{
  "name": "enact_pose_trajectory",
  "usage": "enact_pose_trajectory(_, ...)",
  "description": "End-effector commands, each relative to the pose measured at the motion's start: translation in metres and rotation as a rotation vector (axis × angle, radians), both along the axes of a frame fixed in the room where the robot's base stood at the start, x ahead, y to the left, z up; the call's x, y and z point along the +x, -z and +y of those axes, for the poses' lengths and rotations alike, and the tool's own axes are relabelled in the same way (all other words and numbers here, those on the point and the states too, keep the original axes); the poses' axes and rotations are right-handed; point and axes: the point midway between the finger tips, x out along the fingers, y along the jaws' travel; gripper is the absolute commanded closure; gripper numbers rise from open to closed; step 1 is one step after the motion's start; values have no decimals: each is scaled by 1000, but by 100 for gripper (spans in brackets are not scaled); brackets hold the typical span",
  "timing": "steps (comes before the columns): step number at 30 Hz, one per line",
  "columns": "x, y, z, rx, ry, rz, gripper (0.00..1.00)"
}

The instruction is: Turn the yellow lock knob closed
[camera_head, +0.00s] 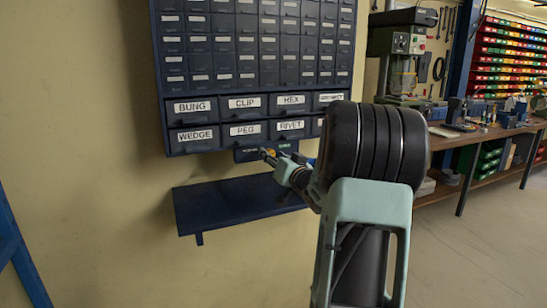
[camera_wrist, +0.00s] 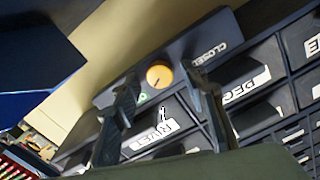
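The yellow lock knob (camera_wrist: 159,75) sits on a dark panel (camera_wrist: 105,97) on the underside of the drawer cabinet. In the wrist view a white CLOSED label (camera_wrist: 208,53) is on its right and a small green label (camera_wrist: 142,98) on its lower left. A dark mark on the knob points toward the lower left, on the green label's side. My gripper (camera_wrist: 161,84) is open, with one finger on each side of the knob in the picture; I cannot tell whether they touch it. In the head view the knob (camera_head: 266,153) shows just beyond my gripper (camera_head: 275,161).
The drawer cabinet (camera_head: 190,107) has labelled drawers, such as BUNG, CLIP and WEDGE, directly above the lock panel. A dark blue shelf (camera_head: 225,205) juts from the wall below my gripper. A workbench (camera_head: 470,137) with a drill press stands to the right.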

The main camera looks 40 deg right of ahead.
Motion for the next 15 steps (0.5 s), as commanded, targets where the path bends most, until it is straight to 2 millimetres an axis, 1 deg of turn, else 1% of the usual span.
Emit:
enact_pose_trajectory(7,1,0,0,0,0,0,61)
enact_pose_trajectory(15,0,0,0,0,0,0,91)
